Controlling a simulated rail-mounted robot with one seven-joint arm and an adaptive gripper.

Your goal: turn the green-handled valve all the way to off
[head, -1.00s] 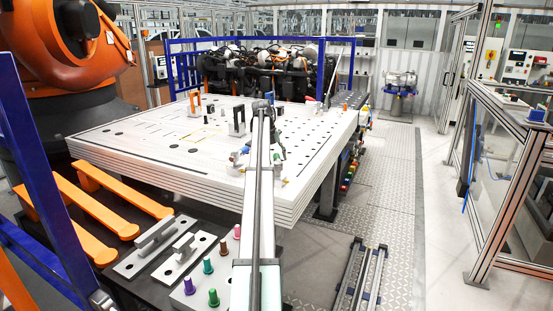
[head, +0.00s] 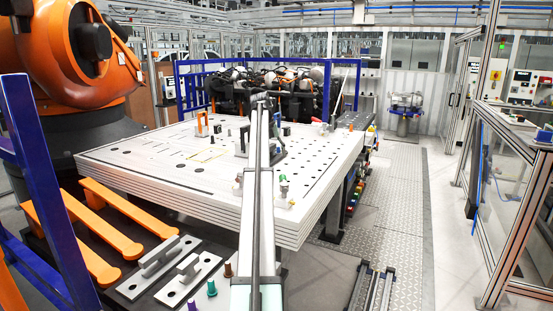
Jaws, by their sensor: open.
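I cannot clearly make out the green-handled valve. A small pale fitting (head: 283,190) with a faintly greenish top stands on the white table just right of my arm. It is too small to tell whether it is the valve or how its handle is turned. My long grey arm runs up the middle of the view and hides part of the table behind it. I cannot make out my gripper or its fingers.
The white slotted table (head: 150,165) fills the middle. Orange bars (head: 105,220), two plates with handles (head: 190,278) and coloured pegs, including a green peg (head: 211,288), lie front left. A large orange robot (head: 75,45) stands left. The right aisle floor (head: 395,215) is clear.

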